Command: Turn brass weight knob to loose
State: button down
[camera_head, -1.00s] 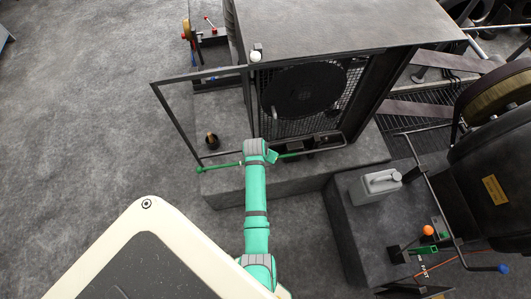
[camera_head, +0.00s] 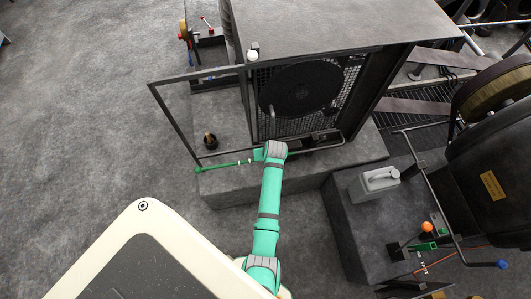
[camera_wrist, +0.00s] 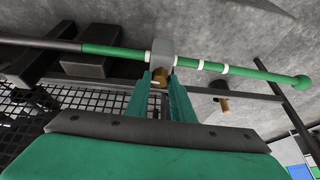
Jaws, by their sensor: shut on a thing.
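A green lever rod (camera_head: 225,165) runs across the front of the dark machine, with a round green knob at its left end. In the wrist view the rod (camera_wrist: 110,50) carries white rings and a grey weight block (camera_wrist: 163,48). A small brass knob (camera_wrist: 160,76) sticks out of the block towards me. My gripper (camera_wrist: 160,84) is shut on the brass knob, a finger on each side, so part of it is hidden. In the head view my arm's wrist hides the weight and the knob.
A dark open frame gate (camera_head: 172,115) stands just behind the rod's left end. A black-and-tan fitting (camera_head: 210,140) is behind it. A machine with a mesh front (camera_head: 300,90) is close beyond my gripper. A grey jerrycan (camera_head: 376,181) stands at right.

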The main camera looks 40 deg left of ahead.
jog(key=shift+s+d+f, duration=0.1)
jog(key=shift+d+f, duration=0.05)
dwell(0.3)
jog(key=c, duration=1.5)
grip_release()
jog(key=shift+c, duration=0.2)
jog(key=v, duration=1)
jog(key=shift+d+r, duration=0.15)
jog(key=shift+r, duration=0.25)
